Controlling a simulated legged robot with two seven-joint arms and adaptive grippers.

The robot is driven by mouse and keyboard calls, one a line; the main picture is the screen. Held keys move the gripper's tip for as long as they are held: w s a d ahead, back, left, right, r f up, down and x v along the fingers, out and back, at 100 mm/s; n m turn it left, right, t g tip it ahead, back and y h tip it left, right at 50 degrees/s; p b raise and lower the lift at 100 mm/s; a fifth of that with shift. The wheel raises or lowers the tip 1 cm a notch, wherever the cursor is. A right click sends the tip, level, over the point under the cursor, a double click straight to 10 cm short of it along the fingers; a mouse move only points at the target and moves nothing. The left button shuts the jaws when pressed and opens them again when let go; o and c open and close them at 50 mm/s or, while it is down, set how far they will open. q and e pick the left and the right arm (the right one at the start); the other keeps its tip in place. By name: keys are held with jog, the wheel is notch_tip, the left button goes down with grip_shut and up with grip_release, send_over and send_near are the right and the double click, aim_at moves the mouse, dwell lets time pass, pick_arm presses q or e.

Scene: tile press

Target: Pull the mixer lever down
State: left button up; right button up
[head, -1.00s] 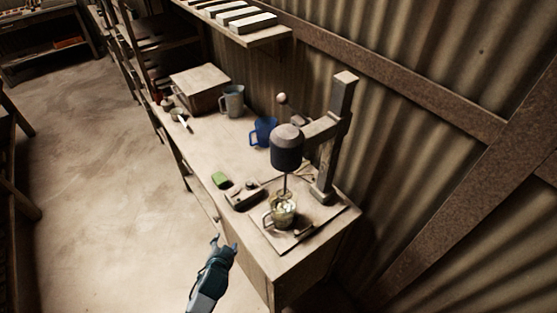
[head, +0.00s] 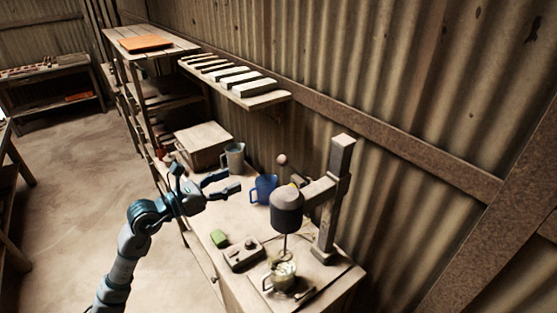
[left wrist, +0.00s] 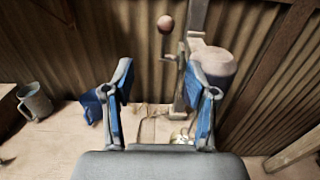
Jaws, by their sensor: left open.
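The mixer (head: 287,208) stands at the near end of the bench, with a dark motor head on a grey post. Its lever carries a pinkish ball knob (head: 282,159), raised behind and above the head. In the left wrist view the knob (left wrist: 166,24) is near the top, above the gap between my fingers. The mixer head (left wrist: 213,65) is right of it, partly behind the right finger. My left gripper (head: 234,181) is open and empty above the bench, left of the knob and apart from it. It also shows in the left wrist view (left wrist: 162,105). My right gripper is not in view.
A glass jug (head: 284,276) stands under the mixer head. A blue jug (head: 265,189), a grey jug (head: 235,157) and a wooden box (head: 203,143) stand farther back. A green block (head: 219,239) and a grey control box (head: 243,255) lie left of the mixer. A shelf (head: 265,99) hangs above.

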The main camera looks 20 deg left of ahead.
pick_arm(q)
jog(key=p, duration=0.3)
send_near(278, 161)
jog(key=x, duration=0.4)
jog(key=shift+w+d, duration=0.15)
jog(key=shift+d, duration=0.25)
jog(key=x, duration=0.2)
jog(key=p+x, duration=0.1)
jog(key=x, duration=0.2)
jog(key=shift+w+f, duration=0.1)
jog(key=shift+w, duration=0.35)
jog(key=shift+w+d+f+p, duration=0.2)
jog(key=shift+w+p, duration=0.15)
jog(key=shift+w, duration=0.15)
jog(key=shift+d, duration=0.1)
jog(key=shift+d, duration=0.1)
jog(key=shift+d+r, duration=0.1)
jog(key=c, duration=0.3)
grip_shut()
